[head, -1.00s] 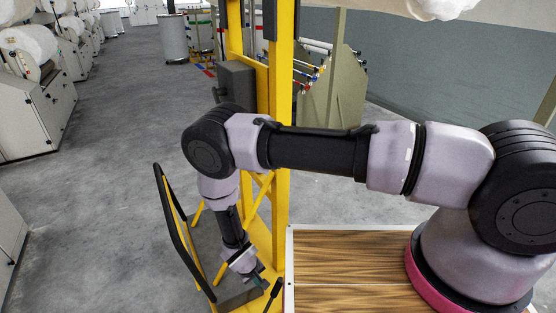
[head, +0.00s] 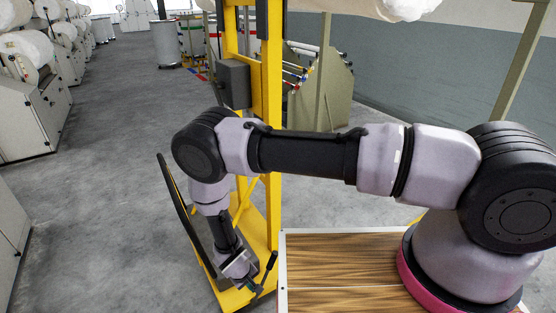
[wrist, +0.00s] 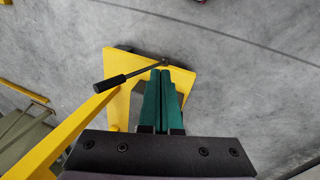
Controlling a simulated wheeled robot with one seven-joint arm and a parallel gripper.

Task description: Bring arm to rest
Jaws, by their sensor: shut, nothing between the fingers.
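My gripper (head: 252,284) hangs low at the end of my bent arm, left of my wood-topped base in the head view. In the wrist view its two green fingers (wrist: 161,98) lie side by side, shut with nothing between them. Beyond the fingertips is a yellow foot plate (wrist: 150,75) of the lifting frame. A lever with a black grip (wrist: 108,94) is just left of the fingers; I cannot tell whether they touch. In the head view the lever (head: 266,273) is right beside the gripper.
The yellow lifting frame (head: 274,130) with a dark box (head: 233,84) stands close behind my arm. Grey machines with white rolls (head: 28,125) line the left side. The grey floor (head: 110,180) between is clear.

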